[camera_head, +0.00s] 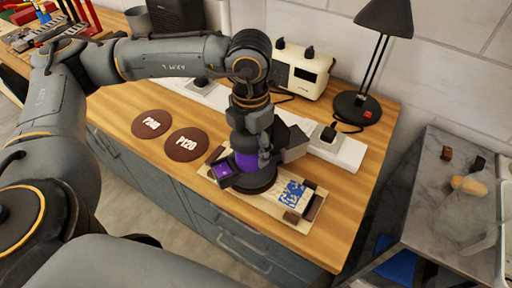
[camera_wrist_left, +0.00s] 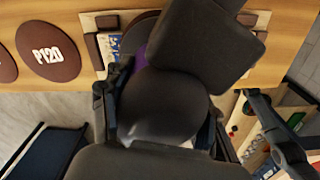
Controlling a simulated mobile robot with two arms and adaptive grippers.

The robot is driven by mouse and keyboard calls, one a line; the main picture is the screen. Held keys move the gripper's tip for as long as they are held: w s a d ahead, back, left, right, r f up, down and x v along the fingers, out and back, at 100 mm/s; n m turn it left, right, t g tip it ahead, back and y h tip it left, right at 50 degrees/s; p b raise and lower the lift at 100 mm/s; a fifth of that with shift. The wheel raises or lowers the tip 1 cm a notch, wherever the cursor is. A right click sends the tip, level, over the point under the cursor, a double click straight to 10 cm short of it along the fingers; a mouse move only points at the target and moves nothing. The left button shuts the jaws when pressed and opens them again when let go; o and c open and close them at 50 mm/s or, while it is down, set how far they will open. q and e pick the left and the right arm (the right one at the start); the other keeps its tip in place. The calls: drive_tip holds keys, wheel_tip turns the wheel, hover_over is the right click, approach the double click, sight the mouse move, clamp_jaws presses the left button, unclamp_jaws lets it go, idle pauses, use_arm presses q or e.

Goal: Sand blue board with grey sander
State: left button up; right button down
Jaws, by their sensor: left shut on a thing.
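The blue board (camera_head: 291,195) lies on a pale wooden base (camera_head: 266,207) between dark brown blocks. Blue shows in patches with pale wood among them. My left gripper (camera_head: 262,157) is shut on the sander (camera_head: 245,162), which has purple parts and a dark round disc at its bottom. The disc is over the left part of the board and hides it; I cannot tell if it touches. In the left wrist view the sander's dark body (camera_wrist_left: 160,105) fills the middle, and a strip of the blue board (camera_wrist_left: 113,45) shows beside it. My right gripper is not in view.
Brown discs marked P120 (camera_head: 186,144) and another marking (camera_head: 151,124) lie left of the board. A white power strip (camera_head: 338,150), a pale boxy device (camera_head: 302,70) and a black lamp (camera_head: 357,107) stand behind. A grey side table (camera_head: 440,205) is at right.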

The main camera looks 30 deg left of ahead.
use_arm(q)
drive_tip(key=shift+a, duration=0.6)
drive_tip(key=shift+a+b, duration=0.35)
drive_tip(key=shift+a, duration=0.2)
drive_tip(key=shift+w+a+r+b, duration=0.1)
drive_tip(key=shift+a+b, duration=0.3)
drive_tip(key=shift+a, duration=1)
drive_tip(key=shift+d+f+b, duration=0.2)
drive_tip(key=shift+d+b, duration=0.3)
drive_tip(key=shift+d, duration=1.6)
drive_tip(key=shift+s+d, duration=0.1)
drive_tip(key=shift+s, duration=0.1)
